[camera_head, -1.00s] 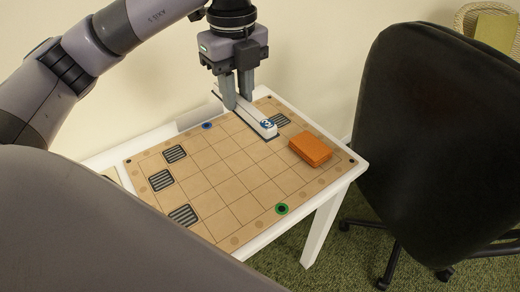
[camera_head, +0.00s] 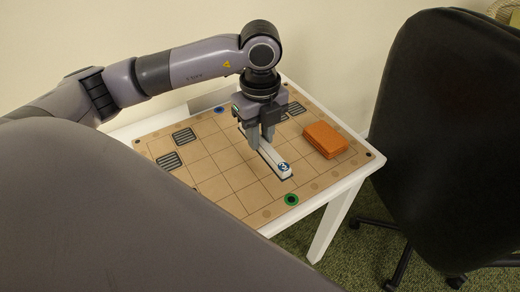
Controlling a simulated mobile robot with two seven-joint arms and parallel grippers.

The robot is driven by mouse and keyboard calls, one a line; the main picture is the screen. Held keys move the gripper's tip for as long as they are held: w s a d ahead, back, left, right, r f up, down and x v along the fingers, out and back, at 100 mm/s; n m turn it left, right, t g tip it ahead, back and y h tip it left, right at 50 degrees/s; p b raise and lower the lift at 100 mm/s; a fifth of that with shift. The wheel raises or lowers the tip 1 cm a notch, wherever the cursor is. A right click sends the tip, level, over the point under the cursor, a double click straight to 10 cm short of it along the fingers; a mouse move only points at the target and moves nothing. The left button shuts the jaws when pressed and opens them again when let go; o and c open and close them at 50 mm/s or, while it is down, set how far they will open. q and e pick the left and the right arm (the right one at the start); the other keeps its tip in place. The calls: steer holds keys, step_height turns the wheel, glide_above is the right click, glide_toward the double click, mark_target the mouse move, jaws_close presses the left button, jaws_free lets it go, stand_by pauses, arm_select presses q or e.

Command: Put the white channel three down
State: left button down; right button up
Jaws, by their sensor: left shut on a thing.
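The white channel three (camera_head: 272,158) is a long white piece with a blue "3" disc at its near end. My left gripper (camera_head: 259,144) points down and is shut on it near its far end. The channel lies along the board's grid (camera_head: 212,163), toward the green ring (camera_head: 291,199). It is very low over the board or on it; I cannot tell if it touches. The gripper fingers hide part of its far end. My right gripper is not in view.
An orange block (camera_head: 325,139) sits right of the channel. Dark striped squares (camera_head: 184,136) lie at the board's left and back, with a blue ring (camera_head: 219,109) at the back. Grid cells left of the channel are clear. A black chair (camera_head: 440,130) stands right of the table.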

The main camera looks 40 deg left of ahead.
mark_target(260, 161)
arm_select(q)
steer(key=shift+f, duration=2.35)
steer(key=shift+f+b, duration=0.15)
steer(key=shift+b, duration=0.2)
steer(key=c, duration=0.9)
jaws_free()
steer(key=shift+c, duration=0.2)
